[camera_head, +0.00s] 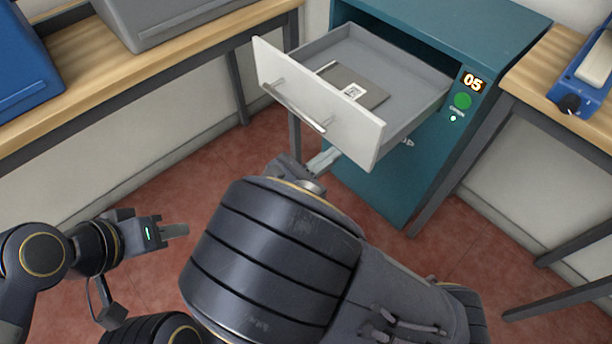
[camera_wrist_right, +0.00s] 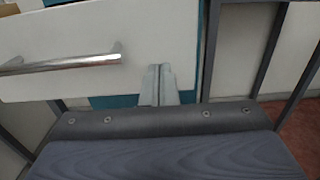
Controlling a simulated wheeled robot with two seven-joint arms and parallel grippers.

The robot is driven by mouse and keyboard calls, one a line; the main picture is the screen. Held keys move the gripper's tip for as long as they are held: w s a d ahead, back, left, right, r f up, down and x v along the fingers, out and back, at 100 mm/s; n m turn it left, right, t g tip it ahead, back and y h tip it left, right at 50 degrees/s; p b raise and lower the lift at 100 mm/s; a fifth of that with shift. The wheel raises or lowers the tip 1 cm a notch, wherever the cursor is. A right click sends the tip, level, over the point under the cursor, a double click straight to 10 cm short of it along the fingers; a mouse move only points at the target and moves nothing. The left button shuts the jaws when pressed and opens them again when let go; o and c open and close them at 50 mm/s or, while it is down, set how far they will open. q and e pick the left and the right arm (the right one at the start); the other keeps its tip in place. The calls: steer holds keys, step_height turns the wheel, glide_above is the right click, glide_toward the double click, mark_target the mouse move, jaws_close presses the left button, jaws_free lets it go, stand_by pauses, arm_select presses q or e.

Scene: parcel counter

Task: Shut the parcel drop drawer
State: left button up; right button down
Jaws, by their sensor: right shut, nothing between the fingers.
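The parcel drop drawer (camera_head: 322,122) is pulled well out of the teal cabinet (camera_head: 455,38). Its white front panel with a metal bar handle (camera_head: 295,106) faces me, and it also shows in the right wrist view (camera_wrist_right: 140,35). A flat grey-brown parcel with a white label (camera_head: 352,88) lies inside the drawer. My right gripper (camera_head: 324,161) is shut and empty, close to the lower part of the front panel. In the right wrist view its fingertips (camera_wrist_right: 160,72) overlap the panel, right of the handle; contact cannot be told. My left gripper (camera_head: 176,231) is low at the left, away from the drawer.
The cabinet has a display reading 05 and a green button (camera_head: 463,101). Wooden counters stand left (camera_head: 165,62) and right (camera_head: 548,85), with grey and blue items on the left and a blue device (camera_head: 590,70) on the right. Red floor (camera_head: 225,165) lies open below.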

mark_target(354, 138)
steer(key=b+x, duration=0.1)
steer(key=x, duration=0.3)
steer(key=shift+w+d, duration=0.15)
arm_select(q)
steer(key=shift+f, duration=0.75)
steer(key=shift+r, duration=0.1)
arm_select(e)
steer(key=shift+w+d, duration=0.1)
steer(key=shift+w, duration=0.05)
